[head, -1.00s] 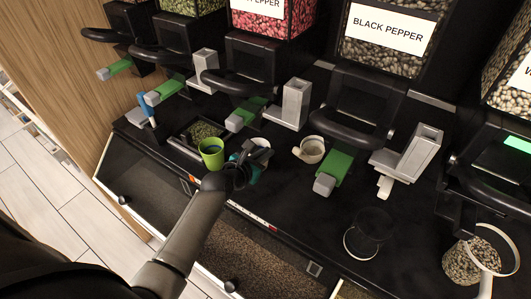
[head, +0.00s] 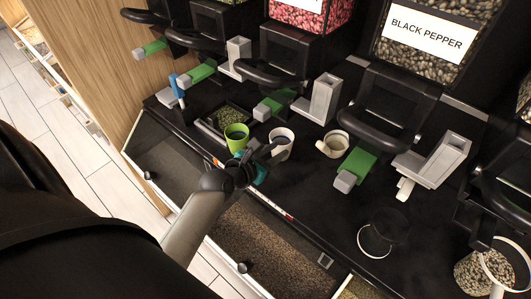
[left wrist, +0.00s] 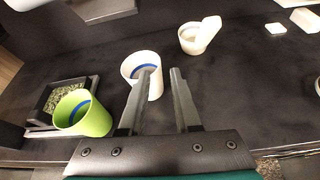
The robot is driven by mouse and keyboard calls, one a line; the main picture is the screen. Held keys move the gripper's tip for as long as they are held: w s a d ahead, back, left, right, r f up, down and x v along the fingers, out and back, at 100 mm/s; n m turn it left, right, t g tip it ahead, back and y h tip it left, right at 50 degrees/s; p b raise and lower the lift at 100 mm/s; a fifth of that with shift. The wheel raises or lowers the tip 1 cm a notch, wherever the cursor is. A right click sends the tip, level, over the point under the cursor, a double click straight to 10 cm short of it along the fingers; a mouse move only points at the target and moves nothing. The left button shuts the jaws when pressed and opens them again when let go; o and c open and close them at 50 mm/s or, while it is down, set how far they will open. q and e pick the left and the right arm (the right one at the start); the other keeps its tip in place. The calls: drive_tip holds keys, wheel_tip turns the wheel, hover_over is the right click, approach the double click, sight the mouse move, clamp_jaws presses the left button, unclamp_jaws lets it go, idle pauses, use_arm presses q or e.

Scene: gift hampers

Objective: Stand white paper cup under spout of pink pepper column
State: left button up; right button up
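The white paper cup (head: 281,147) stands upright on the black counter, between a green cup (head: 236,139) and a cream cup with a handle (head: 333,145). In the left wrist view the white cup (left wrist: 134,69) shows a blue band inside. My left gripper (head: 266,150) is at the near left side of the white cup. In the left wrist view its fingers (left wrist: 162,74) are apart; the left one overlaps the cup and the right one is beside it. Contact is unclear. The pink pepper column (head: 298,14) stands behind, with a green-and-grey lever (head: 274,104) below it. My right gripper is out of view.
A grey chute (head: 320,98) stands behind the cups. A tray of green grains (head: 229,116) lies behind the green cup. A black pepper column (head: 432,50) is to the right. A clear round vessel (head: 377,236) stands at front right. Bare counter lies around it.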

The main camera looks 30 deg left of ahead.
use_arm(q)
drive_tip(key=shift+p+v, duration=0.3)
drive_tip(key=shift+v, duration=2.2)
idle(0.3)
